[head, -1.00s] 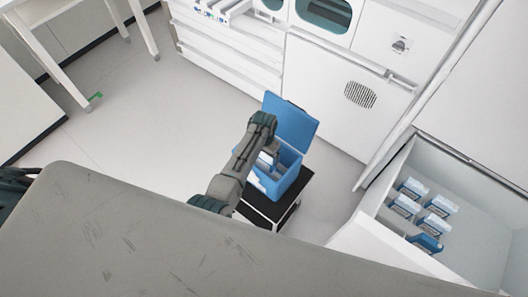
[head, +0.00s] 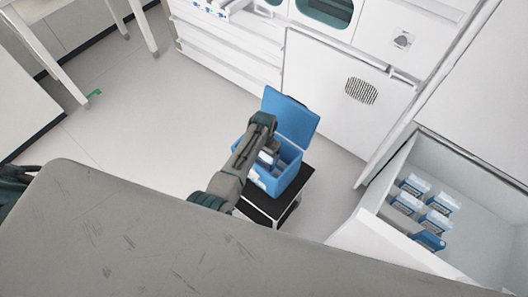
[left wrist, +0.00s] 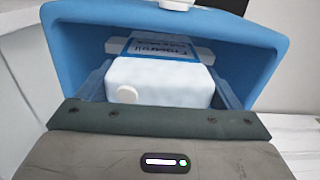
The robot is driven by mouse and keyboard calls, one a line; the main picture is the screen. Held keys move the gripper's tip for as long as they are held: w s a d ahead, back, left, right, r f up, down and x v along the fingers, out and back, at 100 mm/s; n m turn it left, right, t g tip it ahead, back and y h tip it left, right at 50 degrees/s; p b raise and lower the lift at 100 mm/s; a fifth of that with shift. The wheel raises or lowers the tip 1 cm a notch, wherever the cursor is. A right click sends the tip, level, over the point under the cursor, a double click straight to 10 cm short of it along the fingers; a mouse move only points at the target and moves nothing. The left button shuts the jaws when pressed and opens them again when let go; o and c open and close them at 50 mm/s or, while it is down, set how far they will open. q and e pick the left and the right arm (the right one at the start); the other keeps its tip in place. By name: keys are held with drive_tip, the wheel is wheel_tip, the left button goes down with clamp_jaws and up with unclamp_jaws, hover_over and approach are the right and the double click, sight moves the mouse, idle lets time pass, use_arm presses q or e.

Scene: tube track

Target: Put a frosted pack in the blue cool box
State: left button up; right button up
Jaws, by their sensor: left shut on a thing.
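The blue cool box (head: 284,183) stands with its lid (head: 290,118) open and tilted back. My left gripper (head: 268,160) points down at the box opening. In the left wrist view, it is shut on a white frosted pack (left wrist: 158,82), between its fingers. A labelled face, partly readable, shows behind the pack's near side. The blue box or lid (left wrist: 262,50) fills the area behind the pack. The pack's lower part is hidden, so I cannot tell whether it touches the box floor. My right gripper is not identifiable.
The box rests on a small black-topped stand (head: 262,208). An open white drawer (head: 372,238) at the right holds several blue-and-white packs (head: 443,202). White cabinets (head: 330,92) stand behind. The floor (head: 180,125) left of the box is clear.

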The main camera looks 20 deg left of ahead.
use_arm(q)
drive_tip(key=shift+f, duration=0.45)
drive_tip(key=shift+f+b, duration=1.15)
drive_tip(key=shift+f, duration=0.35)
drive_tip(key=shift+f, duration=0.3)
drive_tip(key=o, duration=1)
